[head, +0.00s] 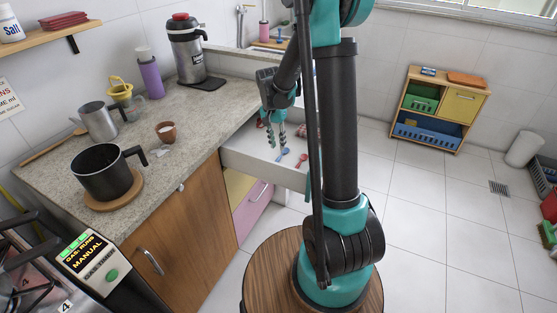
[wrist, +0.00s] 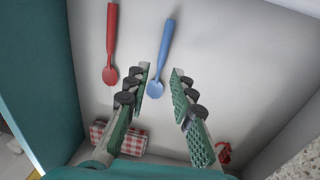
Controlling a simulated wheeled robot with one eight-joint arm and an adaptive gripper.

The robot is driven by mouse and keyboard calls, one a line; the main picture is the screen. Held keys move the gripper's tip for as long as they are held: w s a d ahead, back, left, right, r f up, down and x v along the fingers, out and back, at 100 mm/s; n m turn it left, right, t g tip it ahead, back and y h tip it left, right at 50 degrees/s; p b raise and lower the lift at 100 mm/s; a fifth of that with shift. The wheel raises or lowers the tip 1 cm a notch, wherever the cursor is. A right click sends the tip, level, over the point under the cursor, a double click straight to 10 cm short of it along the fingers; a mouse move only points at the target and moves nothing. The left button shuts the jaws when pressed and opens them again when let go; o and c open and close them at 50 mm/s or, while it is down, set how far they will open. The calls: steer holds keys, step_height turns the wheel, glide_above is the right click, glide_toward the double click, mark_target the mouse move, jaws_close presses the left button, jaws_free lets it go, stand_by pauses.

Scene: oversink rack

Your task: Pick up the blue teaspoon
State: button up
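The blue teaspoon (wrist: 164,52) lies on the white floor of an open drawer, its bowl toward my gripper in the wrist view. It also shows small in the head view (head: 282,154). My gripper (wrist: 160,78) is open, with its two green padded fingers apart. The spoon's bowl shows between the fingertips, close to the left one. I cannot tell whether they touch. In the head view my gripper (head: 276,143) points down into the drawer (head: 262,170). Nothing is held.
A red spoon (wrist: 111,45) lies left of the blue one in the wrist view. A red checked cloth (wrist: 119,138) and a small red item (wrist: 223,153) lie nearer in the drawer. Drawer walls stand close on both sides. The stone counter (head: 215,110) is beside it.

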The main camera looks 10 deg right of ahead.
mark_target(279, 157)
steer(key=shift+s+d+f, duration=0.1)
steer(key=shift+f, duration=1.35)
steer(key=shift+s+d+f, duration=0.1)
steer(key=shift+f, duration=1.3)
steer(key=shift+c, duration=0.5)
jaws_close()
